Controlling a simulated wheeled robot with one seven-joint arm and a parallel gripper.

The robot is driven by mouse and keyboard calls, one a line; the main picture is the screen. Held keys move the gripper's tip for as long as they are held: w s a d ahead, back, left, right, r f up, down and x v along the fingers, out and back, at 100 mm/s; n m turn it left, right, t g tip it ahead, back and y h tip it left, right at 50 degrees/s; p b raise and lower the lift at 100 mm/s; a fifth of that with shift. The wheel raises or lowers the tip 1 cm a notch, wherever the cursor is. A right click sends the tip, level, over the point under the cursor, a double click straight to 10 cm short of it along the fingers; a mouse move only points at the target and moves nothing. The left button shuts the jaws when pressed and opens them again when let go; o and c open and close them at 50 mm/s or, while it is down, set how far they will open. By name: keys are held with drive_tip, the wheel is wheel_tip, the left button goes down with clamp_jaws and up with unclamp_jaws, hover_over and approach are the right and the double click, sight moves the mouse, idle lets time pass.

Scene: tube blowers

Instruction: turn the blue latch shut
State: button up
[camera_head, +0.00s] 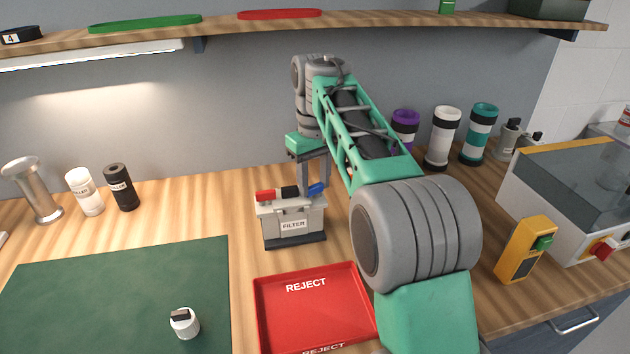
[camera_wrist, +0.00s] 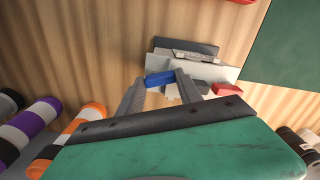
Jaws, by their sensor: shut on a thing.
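The grey box labelled FILTER (camera_head: 292,226) stands on the wooden bench on a dark base; its body also shows in the wrist view (camera_wrist: 221,69). The blue latch (camera_head: 317,188) is on the right end of its top, and a red latch (camera_head: 265,196) is on the left end. My gripper (camera_head: 314,180) reaches down from above onto the blue latch. In the wrist view the blue latch (camera_wrist: 159,78) lies between the two fingertips (camera_wrist: 162,79), and the fingers are shut on it. The fingers partly hide the latch's ends.
A red REJECT tray (camera_head: 262,318) lies in front of the filter box. A green mat (camera_head: 110,290) with a small white-and-black part (camera_head: 184,323) is at left. Several striped tubes stand behind my arm at right. A shelf (camera_head: 220,27) runs above.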

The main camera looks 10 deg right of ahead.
sight(314, 185)
drive_tip(key=shift+w+m+p, duration=0.2)
drive_tip(key=shift+m+p, duration=0.45)
drive_tip(key=shift+m, duration=1.45)
drive_tip(key=o, duration=1.4)
drive_tip(key=shift+r, duration=0.2)
wheel_tip(314, 185, up, 8)
drive_tip(key=p, duration=0.8)
drive_tip(key=shift+d+f, duration=0.1)
drive_tip(key=shift+f, duration=0.1)
